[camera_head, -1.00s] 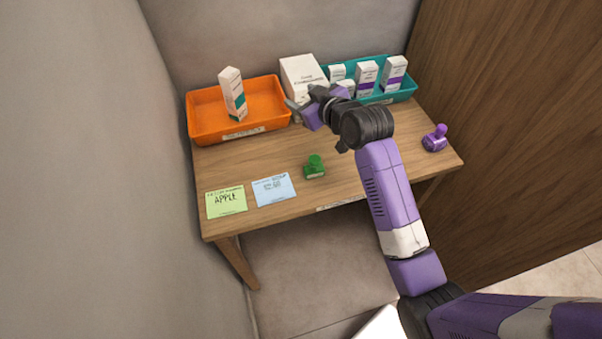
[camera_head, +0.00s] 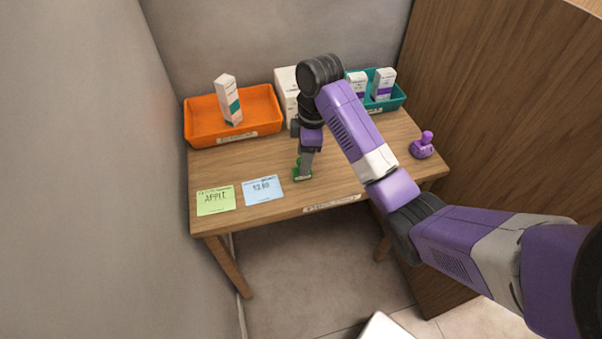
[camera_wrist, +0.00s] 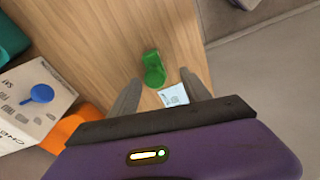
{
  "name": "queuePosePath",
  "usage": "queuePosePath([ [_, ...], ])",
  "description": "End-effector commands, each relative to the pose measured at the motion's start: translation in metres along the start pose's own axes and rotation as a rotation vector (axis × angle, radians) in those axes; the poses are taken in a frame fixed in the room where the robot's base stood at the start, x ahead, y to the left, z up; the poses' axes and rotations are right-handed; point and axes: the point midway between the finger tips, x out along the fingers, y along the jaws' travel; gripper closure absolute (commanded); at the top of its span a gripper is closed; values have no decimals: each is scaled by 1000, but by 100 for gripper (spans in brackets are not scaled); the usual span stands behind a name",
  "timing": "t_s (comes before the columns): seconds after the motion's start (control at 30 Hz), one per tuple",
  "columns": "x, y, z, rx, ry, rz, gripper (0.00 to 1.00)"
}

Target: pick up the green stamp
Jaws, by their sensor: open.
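The green stamp (camera_head: 301,176) stands on the wooden table near its front edge, partly hidden by my gripper (camera_head: 306,163) in the head view. My gripper points down, just above or at the stamp; I cannot tell if it touches. In the wrist view, the green stamp (camera_wrist: 153,68) lies ahead of my gripper's (camera_wrist: 159,77) two spread fingers, roughly in line with the gap between them. The gripper is open and holds nothing.
An orange tray (camera_head: 205,137) with a box, a white carton (camera_head: 285,88) and a teal tray (camera_head: 398,101) stand behind. A purple stamp (camera_head: 423,147) is at right. Green (camera_head: 215,200) and blue (camera_head: 263,190) notes lie left. A blue knobbed object (camera_wrist: 40,93) shows by the carton.

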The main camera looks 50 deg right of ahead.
Motion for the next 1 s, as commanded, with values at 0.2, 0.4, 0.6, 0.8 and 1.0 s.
queuePosePath([
  [0.2,18,1,0,1,1,1,44],
  [0.4,39,6,-1,2,-1,-1,44],
  [0.6,59,7,-1,3,0,1,44],
  [0.8,61,7,-1,2,1,3,44],
  [1.0,61,7,-1,2,1,3,70],
])
